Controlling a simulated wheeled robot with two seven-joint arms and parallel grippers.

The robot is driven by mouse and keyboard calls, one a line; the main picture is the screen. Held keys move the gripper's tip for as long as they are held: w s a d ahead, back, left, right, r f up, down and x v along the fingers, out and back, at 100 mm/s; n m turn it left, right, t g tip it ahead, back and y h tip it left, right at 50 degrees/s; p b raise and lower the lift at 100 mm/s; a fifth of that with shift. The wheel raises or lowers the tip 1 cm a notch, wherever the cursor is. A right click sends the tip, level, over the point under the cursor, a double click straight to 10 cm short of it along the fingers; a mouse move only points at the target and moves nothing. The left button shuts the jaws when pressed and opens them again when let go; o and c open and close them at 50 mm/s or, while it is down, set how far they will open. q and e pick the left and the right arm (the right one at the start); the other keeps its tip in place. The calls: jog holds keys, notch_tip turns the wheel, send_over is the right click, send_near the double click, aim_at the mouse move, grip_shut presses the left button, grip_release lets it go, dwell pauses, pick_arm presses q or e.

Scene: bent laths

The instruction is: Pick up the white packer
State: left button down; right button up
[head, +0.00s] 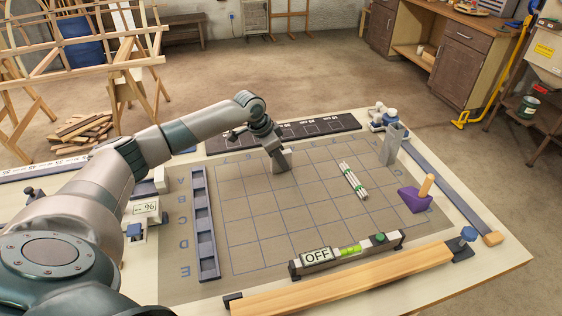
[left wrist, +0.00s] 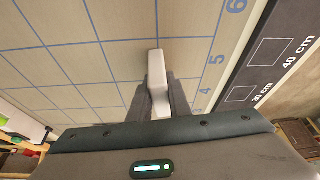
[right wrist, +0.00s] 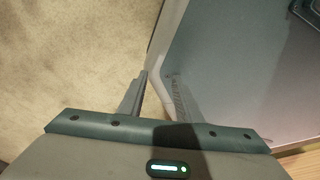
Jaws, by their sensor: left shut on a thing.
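The white packer (left wrist: 158,68) is a slim, pale block. In the left wrist view it stands between the two fingers of my left gripper (left wrist: 160,90), which are shut on it, and its far end sticks out past the fingertips. In the head view my left gripper (head: 281,162) points down near the back edge of the gridded mat (head: 245,215). I cannot tell whether the packer touches the mat. My right gripper (right wrist: 156,75) shows only in the right wrist view, with its fingers apart and nothing between them.
A long grey slotted tray (head: 205,225) lies left of the grid. A bundle of pale rods (head: 353,180), a purple block with a wooden peg (head: 415,198) and a grey upright box (head: 394,145) stand to the right. A level with an OFF display (head: 345,254) and a wooden bar (head: 345,283) lie in front.

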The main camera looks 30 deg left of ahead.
aim_at(283, 172)
pick_arm(q)
jog(key=shift+r, duration=0.15)
pick_arm(e)
jog(key=shift+f, duration=0.1)
